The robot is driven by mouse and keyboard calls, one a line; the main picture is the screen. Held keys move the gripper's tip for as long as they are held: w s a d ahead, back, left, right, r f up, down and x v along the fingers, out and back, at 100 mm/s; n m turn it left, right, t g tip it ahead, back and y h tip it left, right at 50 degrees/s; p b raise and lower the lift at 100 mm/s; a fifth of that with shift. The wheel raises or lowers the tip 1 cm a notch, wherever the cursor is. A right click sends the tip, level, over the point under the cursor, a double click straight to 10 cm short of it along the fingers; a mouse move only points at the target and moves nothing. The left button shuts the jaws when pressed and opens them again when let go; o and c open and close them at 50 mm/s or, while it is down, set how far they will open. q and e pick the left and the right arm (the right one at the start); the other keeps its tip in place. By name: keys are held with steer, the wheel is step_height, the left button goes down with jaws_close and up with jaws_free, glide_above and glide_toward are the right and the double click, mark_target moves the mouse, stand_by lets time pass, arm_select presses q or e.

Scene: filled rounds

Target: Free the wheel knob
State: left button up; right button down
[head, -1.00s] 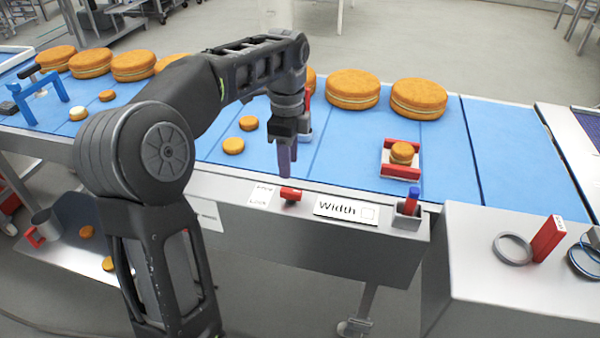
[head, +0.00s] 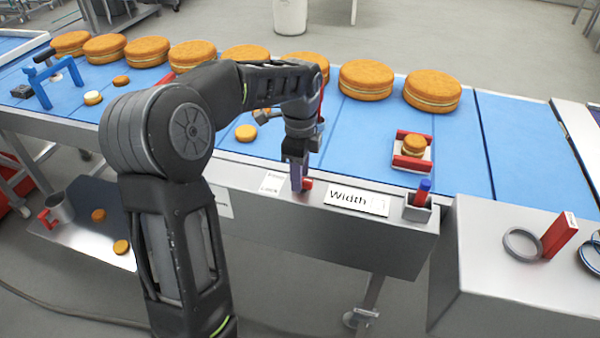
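A small red knob (head: 308,184) sits on the metal front rail, between a small white label card (head: 272,183) and the white "Width" sign (head: 357,200). I take it for the wheel knob; no wheel shows beside it. My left gripper (head: 297,184) points down at the rail, with its purplish fingers right at the knob's left side and partly covering it. Whether the fingers touch or straddle the knob, and how far apart they are, I cannot tell. My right gripper is not in view.
Large filled rounds (head: 367,80) line the far side of the blue belt (head: 400,120). A red-jawed holder (head: 411,163) with a small round stands on the belt. A small box (head: 418,208) holds a blue-and-red pen-like piece. A grey ring (head: 522,244) lies at the right.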

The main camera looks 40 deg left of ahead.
arm_select(q)
steer(key=shift+f, duration=0.1)
steer(key=shift+c, duration=0.6)
jaws_close()
